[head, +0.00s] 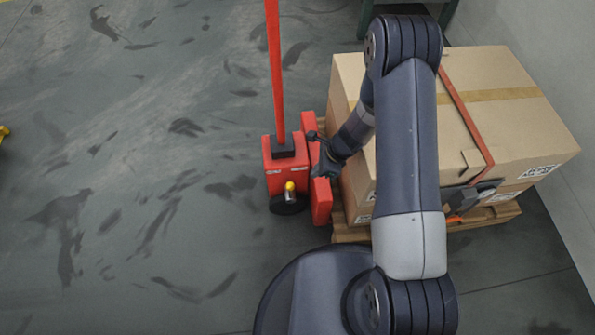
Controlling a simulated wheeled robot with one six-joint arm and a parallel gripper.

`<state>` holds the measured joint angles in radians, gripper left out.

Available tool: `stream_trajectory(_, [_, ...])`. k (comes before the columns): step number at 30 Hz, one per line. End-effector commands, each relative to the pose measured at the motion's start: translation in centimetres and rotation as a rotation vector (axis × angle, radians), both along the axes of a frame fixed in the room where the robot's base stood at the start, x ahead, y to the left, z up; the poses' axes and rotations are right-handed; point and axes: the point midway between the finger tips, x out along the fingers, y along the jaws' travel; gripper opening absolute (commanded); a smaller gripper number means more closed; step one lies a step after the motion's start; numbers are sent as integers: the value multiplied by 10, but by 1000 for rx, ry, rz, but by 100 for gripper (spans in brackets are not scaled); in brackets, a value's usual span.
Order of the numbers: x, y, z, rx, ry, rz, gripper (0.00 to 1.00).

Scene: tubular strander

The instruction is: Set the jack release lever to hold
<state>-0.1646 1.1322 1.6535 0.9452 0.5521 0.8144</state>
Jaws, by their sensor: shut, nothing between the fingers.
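A red pallet jack (281,172) stands left of the pallet, with its long red handle (274,75) rising from a black block. A small yellow-tipped fitting (290,188) is on the jack's near side, above a dark wheel. It may be the release lever; its setting is too small to tell. My gripper (319,172) is dark, shut and empty, over the red upright part (321,201) at the jack's right side. It is to the right of the yellow tip and apart from it in the picture. My arm hides part of the boxes.
Large cardboard boxes (520,110), bound by a red strap (466,125), stand on a wooden pallet (495,214) at right. A green frame leg (447,14) shows at the top. A pale wall is at far right.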

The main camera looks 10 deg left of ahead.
Motion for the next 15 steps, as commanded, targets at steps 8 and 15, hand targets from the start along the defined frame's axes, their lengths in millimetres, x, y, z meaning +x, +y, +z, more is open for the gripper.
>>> stream_trajectory(8, [0, 0, 0, 0, 0, 0, 0])
stream_trajectory(15, [0, 2, -4, 0, 1, 0, 0])
